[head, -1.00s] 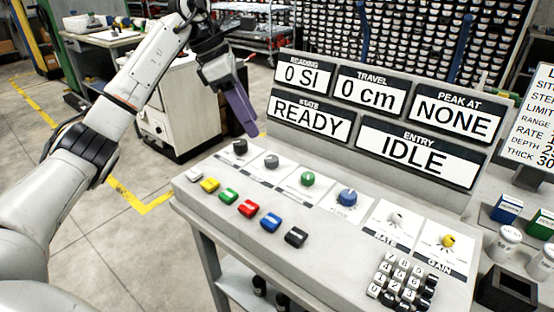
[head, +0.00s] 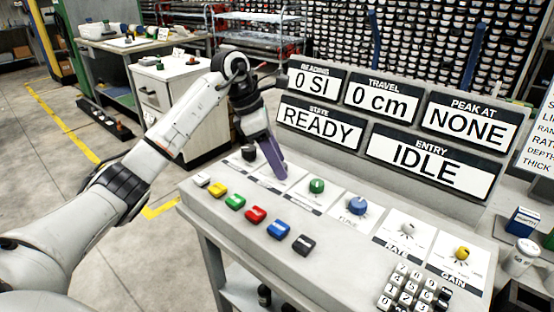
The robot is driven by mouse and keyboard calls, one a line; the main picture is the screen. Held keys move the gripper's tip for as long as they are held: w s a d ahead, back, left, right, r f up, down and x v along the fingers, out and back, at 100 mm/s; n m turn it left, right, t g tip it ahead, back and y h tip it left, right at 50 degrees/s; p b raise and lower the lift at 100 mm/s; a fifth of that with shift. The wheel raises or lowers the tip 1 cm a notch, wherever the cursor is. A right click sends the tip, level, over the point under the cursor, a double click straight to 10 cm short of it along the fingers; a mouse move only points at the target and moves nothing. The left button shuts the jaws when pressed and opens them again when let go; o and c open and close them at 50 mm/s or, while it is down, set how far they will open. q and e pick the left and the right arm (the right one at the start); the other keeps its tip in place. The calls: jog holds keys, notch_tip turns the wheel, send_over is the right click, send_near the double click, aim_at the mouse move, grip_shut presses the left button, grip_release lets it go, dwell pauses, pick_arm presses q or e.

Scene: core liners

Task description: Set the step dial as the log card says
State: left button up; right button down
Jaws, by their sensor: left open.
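A row of dials runs along the console top (head: 200,207): a black dial (head: 248,152), a green dial (head: 317,186), a blue dial (head: 357,204), a pale dial (head: 408,229) marked RATE and a yellow dial (head: 462,253) marked GAIN. I cannot read which one is marked STEP. My left gripper (head: 275,168) is open, its purple fingers pointing down over the panel between the black and green dials. It hides the grey dial there; I cannot tell whether it touches it. The log card (head: 540,135) is cut off at the right edge. My right gripper is out of view.
Colored buttons (head: 256,215) line the console front, with a keypad (head: 410,287) at the right. The display board (head: 385,125) stands behind the dials, reading READY and IDLE. A blue box (head: 523,221) and a white jar (head: 520,257) stand at right.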

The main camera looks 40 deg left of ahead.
pick_arm(q)
jog(key=c, duration=1.1)
jog(key=shift+o, duration=0.2)
